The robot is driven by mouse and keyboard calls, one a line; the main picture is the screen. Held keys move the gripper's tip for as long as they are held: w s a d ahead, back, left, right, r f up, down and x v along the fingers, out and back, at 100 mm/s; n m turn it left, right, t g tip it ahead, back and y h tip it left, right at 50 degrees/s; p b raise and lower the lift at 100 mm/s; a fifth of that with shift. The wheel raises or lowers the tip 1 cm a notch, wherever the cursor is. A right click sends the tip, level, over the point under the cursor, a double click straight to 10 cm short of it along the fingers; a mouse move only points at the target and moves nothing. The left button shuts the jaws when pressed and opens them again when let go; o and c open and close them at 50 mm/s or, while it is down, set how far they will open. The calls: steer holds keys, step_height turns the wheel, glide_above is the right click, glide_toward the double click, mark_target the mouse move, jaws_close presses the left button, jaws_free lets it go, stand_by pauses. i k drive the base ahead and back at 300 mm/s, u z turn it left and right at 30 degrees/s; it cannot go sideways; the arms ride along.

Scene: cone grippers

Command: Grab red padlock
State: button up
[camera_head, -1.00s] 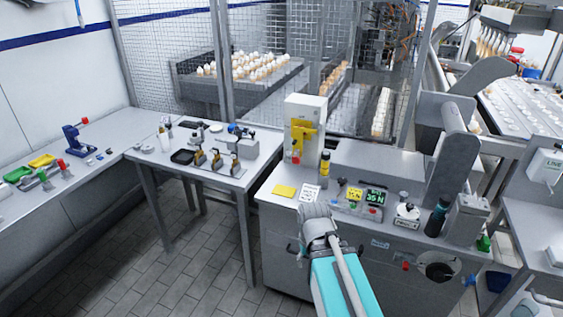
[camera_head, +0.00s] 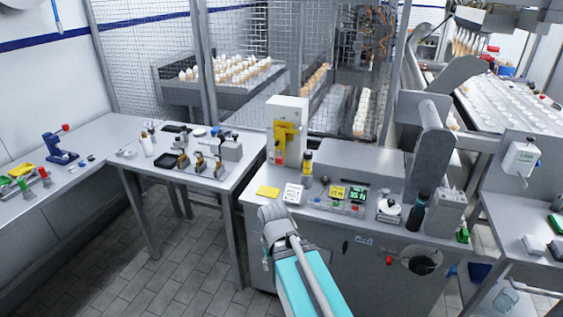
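My teal and grey arm (camera_head: 303,276) reaches up from the bottom edge, in front of the machine and lower in the picture than the red item.
A steel table (camera_head: 206,187) with small tools stands left. Tiled floor is clear at lower left.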

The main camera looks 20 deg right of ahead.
mark_target(279, 161)
steer(key=z, duration=0.05)
steer(key=k, duration=0.8)
steer(key=z, duration=1)
steer(key=i, duration=1.3)
